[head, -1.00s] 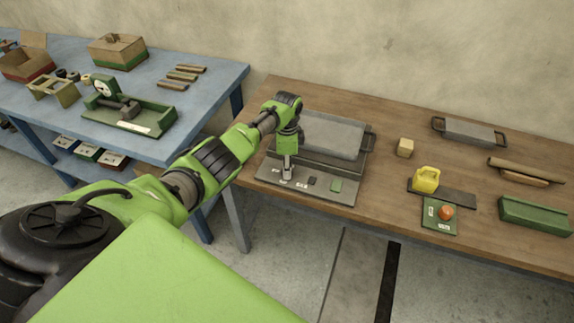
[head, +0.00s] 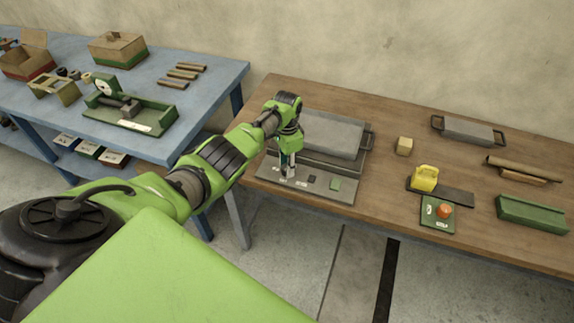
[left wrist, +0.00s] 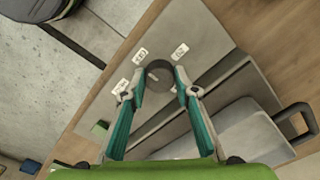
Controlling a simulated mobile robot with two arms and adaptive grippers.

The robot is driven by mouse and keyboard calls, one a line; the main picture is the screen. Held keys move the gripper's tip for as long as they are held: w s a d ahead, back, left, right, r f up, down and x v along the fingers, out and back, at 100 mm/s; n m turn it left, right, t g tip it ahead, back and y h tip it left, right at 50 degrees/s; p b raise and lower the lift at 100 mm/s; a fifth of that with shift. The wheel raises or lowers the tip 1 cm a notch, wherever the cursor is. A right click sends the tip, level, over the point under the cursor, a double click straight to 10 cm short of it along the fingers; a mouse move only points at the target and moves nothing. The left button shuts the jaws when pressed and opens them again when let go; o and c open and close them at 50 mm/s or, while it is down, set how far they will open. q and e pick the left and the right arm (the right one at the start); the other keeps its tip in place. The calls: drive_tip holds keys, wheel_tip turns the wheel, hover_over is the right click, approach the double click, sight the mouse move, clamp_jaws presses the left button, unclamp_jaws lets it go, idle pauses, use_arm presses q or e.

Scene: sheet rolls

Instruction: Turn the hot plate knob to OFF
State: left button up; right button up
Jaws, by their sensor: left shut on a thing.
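The hot plate (head: 333,136) is a grey slab on a grey base with a front control panel (head: 325,190), on the wooden bench. My left gripper (head: 289,175) points down at the left part of this panel. In the left wrist view the dark round knob (left wrist: 159,73) sits between the fingertips of my left gripper (left wrist: 161,79), which is shut on it. A short pale mark shows on the knob. Small white labels lie around it, one above (left wrist: 181,49); their words are too small to read surely. My right gripper is out of view.
A dark square (head: 312,180) and a green square (head: 335,185) sit on the panel right of my gripper. A yellow block (head: 424,178) and a green box with an orange-red button (head: 444,211) stand further right. A blue table (head: 210,110) is at left.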

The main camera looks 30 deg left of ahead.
use_arm(q)
drive_tip(key=o, duration=1.1)
wheel_tip(320, 180, up, 12)
idle(0.5)
